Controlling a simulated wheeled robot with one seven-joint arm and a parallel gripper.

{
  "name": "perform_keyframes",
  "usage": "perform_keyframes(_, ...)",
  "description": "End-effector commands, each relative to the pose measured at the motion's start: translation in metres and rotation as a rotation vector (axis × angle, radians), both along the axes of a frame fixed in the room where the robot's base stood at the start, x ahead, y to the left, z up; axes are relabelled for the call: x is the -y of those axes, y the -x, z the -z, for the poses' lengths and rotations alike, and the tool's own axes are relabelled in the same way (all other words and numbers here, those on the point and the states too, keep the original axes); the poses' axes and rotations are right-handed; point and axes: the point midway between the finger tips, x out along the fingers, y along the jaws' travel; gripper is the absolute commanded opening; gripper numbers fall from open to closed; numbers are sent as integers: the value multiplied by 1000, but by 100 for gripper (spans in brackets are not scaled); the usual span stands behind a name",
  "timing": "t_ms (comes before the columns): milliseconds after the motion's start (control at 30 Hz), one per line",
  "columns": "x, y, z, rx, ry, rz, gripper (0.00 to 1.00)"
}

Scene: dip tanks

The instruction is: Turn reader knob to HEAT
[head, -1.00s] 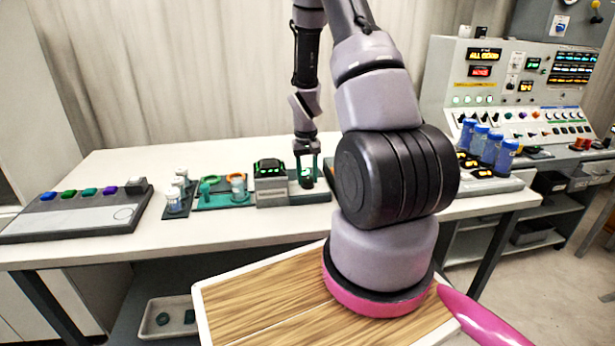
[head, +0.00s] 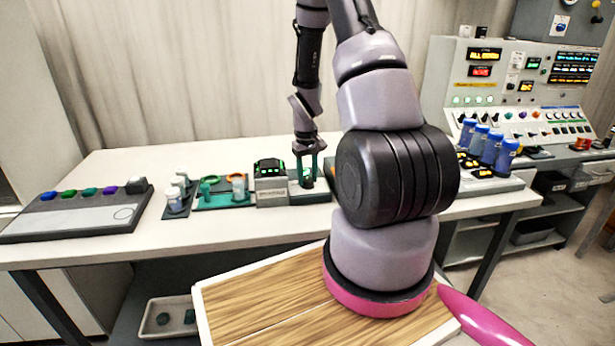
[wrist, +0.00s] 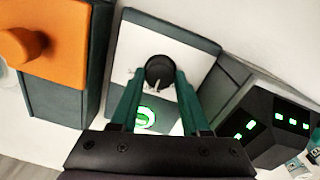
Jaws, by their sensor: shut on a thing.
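The reader is a dark box with a pale top plate (wrist: 195,60), seen in the wrist view. Its round black knob (wrist: 160,70) sits near the middle of the plate, with a small light mark on the side toward my gripper. A lit green symbol (wrist: 146,117) shows on the plate between my fingers, partly covered; I cannot read it as a word. My gripper (wrist: 160,82) has its two green fingers closed on the knob, one on each side. In the head view my gripper (head: 307,178) points down over the reader (head: 322,193), which my arm partly hides.
A box with green lit displays (wrist: 285,125) stands close beside the reader; it also shows in the head view (head: 270,183). An orange-topped block (wrist: 60,45) with a knob is on the other side. Blue cylinders (head: 490,147) stand farther right.

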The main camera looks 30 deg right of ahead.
Motion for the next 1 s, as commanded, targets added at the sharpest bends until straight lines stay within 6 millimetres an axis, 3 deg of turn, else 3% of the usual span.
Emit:
perform_keyframes(33, 0, 1, 0, -2, 0, 1, 54)
perform_keyframes(100, 0, 1, 0, -1, 0, 1, 76)
perform_keyframes(467, 0, 0, -3, 1, 0, 1, 76)
perform_keyframes(567, 0, -1, -14, 3, 1, 1, 76)
perform_keyframes(1000, -2, -1, -95, 3, 1, 0, 76)
